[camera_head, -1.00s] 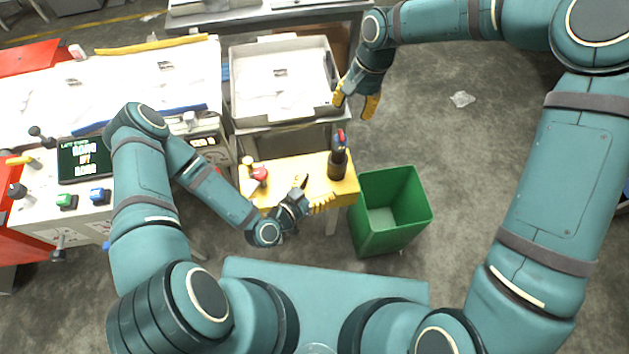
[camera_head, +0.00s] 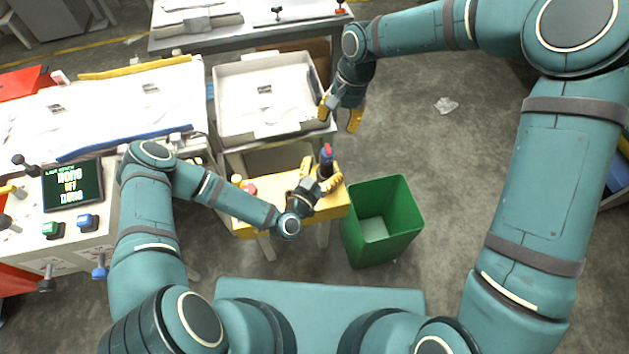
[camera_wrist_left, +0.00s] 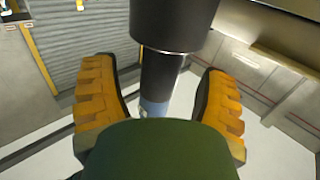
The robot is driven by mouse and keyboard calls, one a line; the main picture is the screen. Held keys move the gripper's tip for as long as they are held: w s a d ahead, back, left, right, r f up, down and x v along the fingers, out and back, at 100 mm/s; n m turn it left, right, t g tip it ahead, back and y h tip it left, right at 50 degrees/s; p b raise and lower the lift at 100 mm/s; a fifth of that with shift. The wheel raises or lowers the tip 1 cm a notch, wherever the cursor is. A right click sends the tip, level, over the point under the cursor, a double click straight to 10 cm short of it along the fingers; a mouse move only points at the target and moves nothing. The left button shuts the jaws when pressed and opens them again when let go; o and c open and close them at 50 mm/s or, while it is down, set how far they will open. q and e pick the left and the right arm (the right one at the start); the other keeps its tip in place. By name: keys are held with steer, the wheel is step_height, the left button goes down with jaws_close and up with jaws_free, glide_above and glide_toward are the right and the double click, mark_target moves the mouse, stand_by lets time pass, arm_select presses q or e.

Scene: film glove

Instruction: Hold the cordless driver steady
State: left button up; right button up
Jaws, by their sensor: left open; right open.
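The cordless driver (camera_head: 326,154), dark with a red and blue top, stands upright on the small yellow table (camera_head: 277,192). My left gripper (camera_head: 328,184) is open, its yellow fingers around the driver's near side and hiding its lower part. In the left wrist view the driver's dark body (camera_wrist_left: 174,25) runs between the two open fingers of my left gripper (camera_wrist_left: 160,105), with gaps at both sides. My right gripper (camera_head: 340,113) is open and empty beside the right edge of the grey tray, behind the driver.
A green bin (camera_head: 382,222) stands on the floor right of the yellow table. A red knob (camera_head: 250,188) sits on the table's left part. The grey tray (camera_head: 262,133) is behind. A control panel with a screen (camera_head: 72,186) is at the left.

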mark_target(330, 160)
arm_select(q)
steer(key=shift+x, duration=1.7)
steer(key=shift+c, duration=0.2)
